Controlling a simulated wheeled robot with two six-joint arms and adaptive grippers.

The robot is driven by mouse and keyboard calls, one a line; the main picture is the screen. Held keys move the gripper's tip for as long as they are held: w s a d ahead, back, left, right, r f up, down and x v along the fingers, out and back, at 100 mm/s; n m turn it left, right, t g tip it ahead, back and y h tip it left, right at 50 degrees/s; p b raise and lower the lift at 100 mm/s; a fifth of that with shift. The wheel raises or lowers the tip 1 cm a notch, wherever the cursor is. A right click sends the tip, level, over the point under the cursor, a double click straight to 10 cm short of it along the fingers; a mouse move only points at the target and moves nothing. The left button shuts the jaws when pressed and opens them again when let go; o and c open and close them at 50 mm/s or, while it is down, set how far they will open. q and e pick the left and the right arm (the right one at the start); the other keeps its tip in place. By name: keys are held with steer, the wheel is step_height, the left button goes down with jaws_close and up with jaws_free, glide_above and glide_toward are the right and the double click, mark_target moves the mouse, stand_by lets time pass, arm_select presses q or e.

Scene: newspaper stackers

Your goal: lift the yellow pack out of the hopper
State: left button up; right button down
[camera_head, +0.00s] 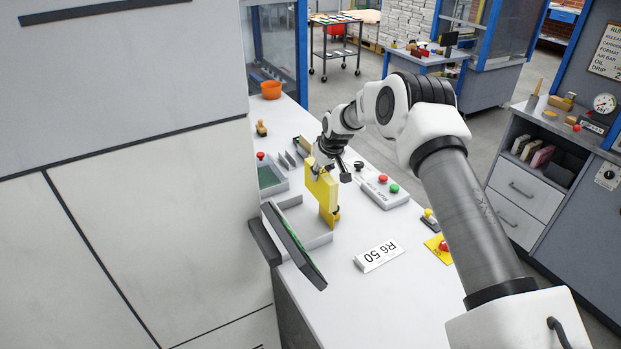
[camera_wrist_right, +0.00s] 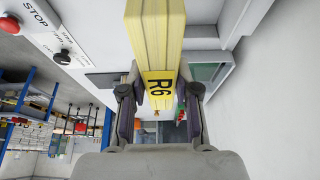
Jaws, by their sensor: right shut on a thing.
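My left gripper is not in view.
A button box (camera_head: 385,192) and an "R6 50" sign (camera_head: 379,256) are on the right.

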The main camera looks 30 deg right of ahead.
steer(key=d+r+b, duration=0.1)
steer(key=d+b, duration=0.2)
steer(key=d, duration=1.2)
steer(key=shift+s+d+b, duration=0.2)
steer(key=shift+s+b, duration=0.2)
steer(key=shift+s, duration=0.05)
steer(key=shift+r, duration=0.15)
